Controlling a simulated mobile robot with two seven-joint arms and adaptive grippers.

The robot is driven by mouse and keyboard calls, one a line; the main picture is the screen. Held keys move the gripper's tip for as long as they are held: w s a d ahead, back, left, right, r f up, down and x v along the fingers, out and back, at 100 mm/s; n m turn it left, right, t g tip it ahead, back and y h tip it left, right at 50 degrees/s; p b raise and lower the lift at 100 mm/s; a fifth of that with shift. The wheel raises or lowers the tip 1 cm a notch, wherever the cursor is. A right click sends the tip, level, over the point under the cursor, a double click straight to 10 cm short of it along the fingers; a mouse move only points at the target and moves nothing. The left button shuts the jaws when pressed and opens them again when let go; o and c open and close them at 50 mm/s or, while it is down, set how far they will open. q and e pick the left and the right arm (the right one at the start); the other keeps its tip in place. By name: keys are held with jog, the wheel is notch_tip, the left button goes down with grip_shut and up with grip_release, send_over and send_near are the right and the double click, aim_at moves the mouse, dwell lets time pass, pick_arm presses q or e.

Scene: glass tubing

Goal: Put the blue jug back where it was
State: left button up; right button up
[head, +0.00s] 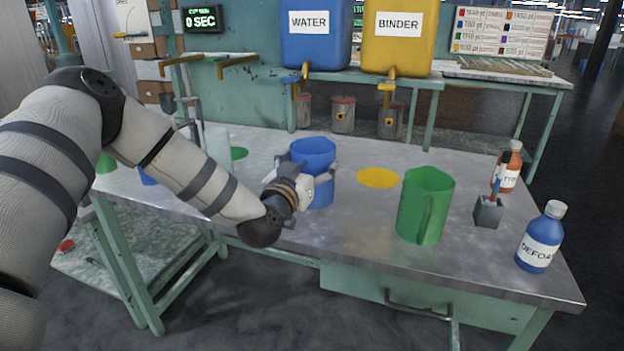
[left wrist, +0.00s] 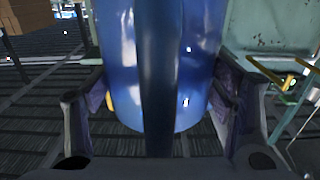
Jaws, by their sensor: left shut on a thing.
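The blue jug (head: 314,152) is upright over the middle of the metal table (head: 300,260); I cannot tell whether its base touches the table. My left gripper (head: 304,188) is shut on the jug from the near left side. In the left wrist view the jug (left wrist: 195,70) fills the middle, its handle (left wrist: 157,85) running vertically between the two fingers. A blue patch (head: 147,177) at the table's left is partly hidden by my left arm. My right gripper is not in view.
A green jug (head: 424,208) stands right of centre. A yellow disc (head: 378,177) and a green disc (head: 239,153) lie on the table. A blue bottle (head: 540,240), an orange bottle (head: 507,168) and a small grey holder (head: 488,212) stand at the right. WATER (head: 312,45) and BINDER (head: 400,45) tanks stand behind.

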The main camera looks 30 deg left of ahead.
pick_arm(q)
notch_tip(320, 180, down, 4)
jog(key=shift+r, duration=0.45)
jog(key=o, duration=1.3)
jog(key=shift+f, duration=0.15)
jog(key=shift+o, duration=0.2)
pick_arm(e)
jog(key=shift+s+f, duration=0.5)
